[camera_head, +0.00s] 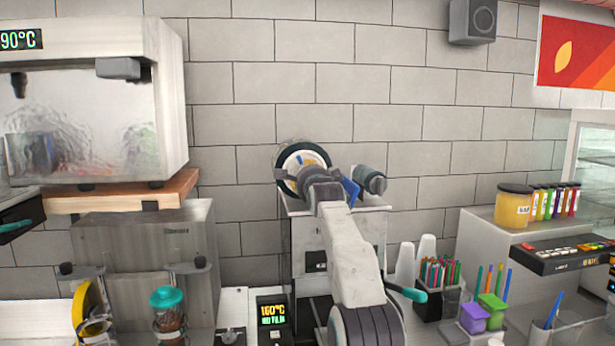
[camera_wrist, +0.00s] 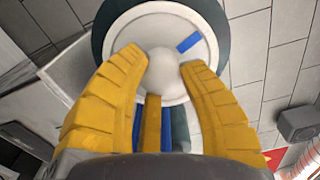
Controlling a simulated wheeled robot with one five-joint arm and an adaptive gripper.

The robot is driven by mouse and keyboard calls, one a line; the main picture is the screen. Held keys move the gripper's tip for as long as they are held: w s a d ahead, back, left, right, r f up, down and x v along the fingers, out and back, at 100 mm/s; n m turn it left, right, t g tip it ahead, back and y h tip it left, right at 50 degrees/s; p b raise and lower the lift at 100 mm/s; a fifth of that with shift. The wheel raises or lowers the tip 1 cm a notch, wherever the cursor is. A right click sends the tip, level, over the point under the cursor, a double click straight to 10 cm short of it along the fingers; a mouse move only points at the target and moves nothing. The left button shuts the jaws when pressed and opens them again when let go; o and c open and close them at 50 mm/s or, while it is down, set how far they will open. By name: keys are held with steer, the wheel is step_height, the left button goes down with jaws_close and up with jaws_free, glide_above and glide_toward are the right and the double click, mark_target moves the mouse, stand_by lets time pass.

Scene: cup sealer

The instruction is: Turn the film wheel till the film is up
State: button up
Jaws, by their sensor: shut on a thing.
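The film wheel (camera_wrist: 205,72) is a round white disc with a dark rim and a blue mark, and fills the top of the wrist view. In the head view the film wheel (camera_head: 290,160) sits at the top left of the cup sealer (camera_head: 305,240), partly hidden by my arm. My gripper (camera_wrist: 163,62) has its yellow fingers shut on the pale round hub in the middle of the wheel. It also shows in the head view (camera_head: 306,166), at the wheel's face. Whether the film is up cannot be told.
A grey roller (camera_head: 370,179) is at the sealer's top right. A lit display (camera_head: 272,310) reads 160°C at its lower left. Cups and a straw holder (camera_head: 437,303) stand to the right. A jar with a teal lid (camera_head: 168,312) stands to the left.

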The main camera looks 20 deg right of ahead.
steer(key=shift+a+r+m, duration=0.1)
steer(key=shift+r+m, duration=0.15)
steer(key=shift+m, duration=0.35)
steer(key=o, duration=1.1)
steer(key=shift+w+a+f, duration=0.1)
steer(key=shift+o, duration=0.9)
steer(key=shift+f, duration=0.1)
steer(key=v, duration=1.2)
